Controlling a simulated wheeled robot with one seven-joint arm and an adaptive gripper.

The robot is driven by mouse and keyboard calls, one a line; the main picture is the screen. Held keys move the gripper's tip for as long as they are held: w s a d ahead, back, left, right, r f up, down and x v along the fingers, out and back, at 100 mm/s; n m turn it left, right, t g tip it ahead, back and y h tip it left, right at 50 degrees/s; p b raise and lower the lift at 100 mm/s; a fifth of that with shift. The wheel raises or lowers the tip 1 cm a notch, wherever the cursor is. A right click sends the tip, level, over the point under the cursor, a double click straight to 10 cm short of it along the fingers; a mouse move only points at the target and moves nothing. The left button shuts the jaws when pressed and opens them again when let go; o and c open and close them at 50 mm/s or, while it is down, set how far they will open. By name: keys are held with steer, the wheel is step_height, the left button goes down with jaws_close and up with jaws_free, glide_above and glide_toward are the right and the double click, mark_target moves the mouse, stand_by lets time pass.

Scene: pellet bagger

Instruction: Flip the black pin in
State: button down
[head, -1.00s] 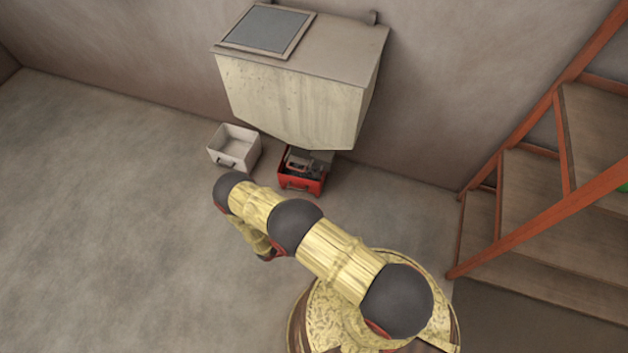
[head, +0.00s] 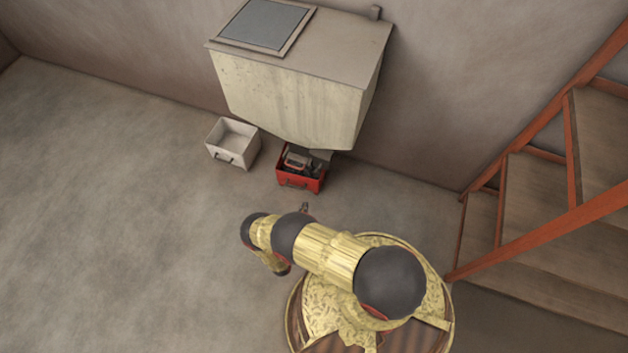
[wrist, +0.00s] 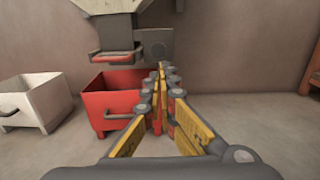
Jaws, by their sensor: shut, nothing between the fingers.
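My gripper (wrist: 162,75) is shut and empty, its yellow-padded fingers meeting at the tips. In the wrist view it points toward the grey box (wrist: 153,48) under the hopper, with the tips just below and in front of that box. A gap to the box seems to remain, but its depth is hard to judge. I cannot clearly make out a black pin; only a faint small dark spot shows on the grey box's face. In the head view the gripper tip (head: 304,207) is small, in front of the red bin (head: 300,182).
The pale hopper (head: 290,105) hangs at the wall above the red bin. A grey spout with a reddish rim (wrist: 116,52) sits left of the grey box. A white bin (head: 232,155) stands left of the red one. Red-railed stairs (head: 540,232) are at right. Floor at left is clear.

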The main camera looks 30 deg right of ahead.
mark_target(318, 175)
steer(key=shift+d, duration=0.15)
steer(key=b+x, duration=0.3)
steer(key=x, duration=1)
steer(key=shift+w+d, duration=0.2)
steer(key=shift+d, duration=0.15)
steer(key=shift+r, duration=0.1)
steer(key=shift+x, duration=1.8)
steer(key=shift+s+a, duration=0.1)
